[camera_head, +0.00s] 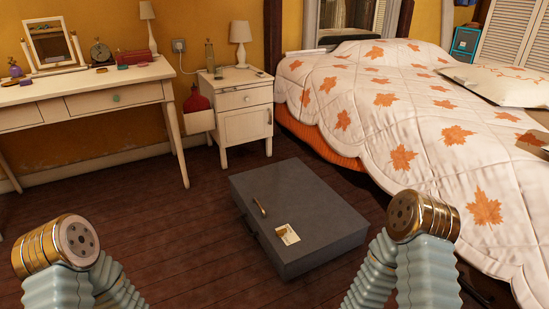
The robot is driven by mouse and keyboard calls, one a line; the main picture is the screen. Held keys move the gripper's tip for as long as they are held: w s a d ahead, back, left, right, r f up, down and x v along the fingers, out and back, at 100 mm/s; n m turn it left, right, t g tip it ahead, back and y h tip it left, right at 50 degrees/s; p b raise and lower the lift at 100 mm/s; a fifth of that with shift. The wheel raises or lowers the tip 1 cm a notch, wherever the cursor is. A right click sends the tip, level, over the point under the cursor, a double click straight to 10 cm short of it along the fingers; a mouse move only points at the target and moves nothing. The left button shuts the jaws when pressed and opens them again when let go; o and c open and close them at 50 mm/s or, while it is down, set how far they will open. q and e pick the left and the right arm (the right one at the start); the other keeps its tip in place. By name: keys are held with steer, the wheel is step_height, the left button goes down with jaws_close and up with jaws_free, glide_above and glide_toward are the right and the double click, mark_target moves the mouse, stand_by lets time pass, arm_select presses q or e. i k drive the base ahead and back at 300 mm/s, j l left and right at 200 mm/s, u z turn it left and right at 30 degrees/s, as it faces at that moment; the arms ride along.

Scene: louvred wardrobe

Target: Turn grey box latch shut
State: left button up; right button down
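The flat grey box (315,215) lies on the wooden floor between the white nightstand and the bed, with its lid down. A small brass-coloured latch (260,208) sits on top near its left edge, slanting from upper left to lower right. I cannot tell from here whether the latch is engaged. A pale paper label is stuck on the lid below the latch, and a dark handle shows on the left side. Brass and pale blue ribbed parts of my two arms show at the lower left and lower right, apart from the box. No gripper fingers are visible.
A white dressing table (125,97) with a mirror stands at the left, beside a white nightstand (246,128) with a lamp. The bed (330,90) with a leaf-patterned cover fills the right. The floor (165,225) left of the box is clear.

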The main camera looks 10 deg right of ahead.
mark_target(280, 233)
steer(key=i+l, duration=0.4)
steer(key=i, duration=0.15)
steer(key=i+l+u, duration=0.1)
steer(key=i+l, duration=0.3)
steer(key=i, duration=0.15)
